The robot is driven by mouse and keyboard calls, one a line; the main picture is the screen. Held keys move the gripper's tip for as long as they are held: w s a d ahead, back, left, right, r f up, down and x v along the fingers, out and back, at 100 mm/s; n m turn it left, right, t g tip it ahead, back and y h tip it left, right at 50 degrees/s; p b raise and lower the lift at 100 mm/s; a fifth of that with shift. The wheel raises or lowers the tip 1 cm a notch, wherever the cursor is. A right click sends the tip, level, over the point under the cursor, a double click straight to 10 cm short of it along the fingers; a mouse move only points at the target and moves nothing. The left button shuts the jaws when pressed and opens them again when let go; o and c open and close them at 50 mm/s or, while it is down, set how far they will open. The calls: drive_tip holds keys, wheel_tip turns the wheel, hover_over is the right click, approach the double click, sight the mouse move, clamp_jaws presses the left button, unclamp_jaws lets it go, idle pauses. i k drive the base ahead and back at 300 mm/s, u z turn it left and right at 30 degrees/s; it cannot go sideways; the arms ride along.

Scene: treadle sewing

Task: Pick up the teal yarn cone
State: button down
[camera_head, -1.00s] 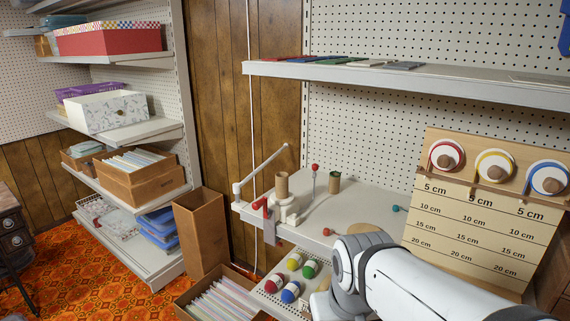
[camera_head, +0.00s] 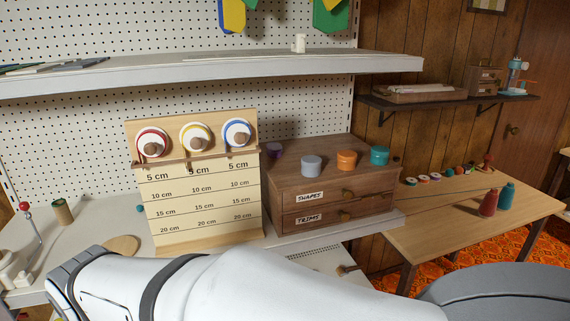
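The teal yarn cone (camera_head: 507,196) stands upright on the light wooden table (camera_head: 440,236) at the right. A red cone (camera_head: 489,203) stands just to its left. My white arm crosses the bottom of the view, well left of and nearer than the cones. My gripper is out of the picture, so I cannot see its fingers.
Small spools (camera_head: 437,176) line the table's back edge. A wooden drawer cabinet (camera_head: 330,190) with coloured lids and a ribbon board (camera_head: 205,205) stand on the shelf at the left. Orange patterned carpet (camera_head: 507,246) shows around the table.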

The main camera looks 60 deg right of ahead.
sight(507, 195)
drive_tip(key=z, duration=4.05)
drive_tip(key=i, duration=2.15)
drive_tip(key=u, duration=0.65)
drive_tip(key=k, duration=0.9)
drive_tip(key=u, duration=0.05)
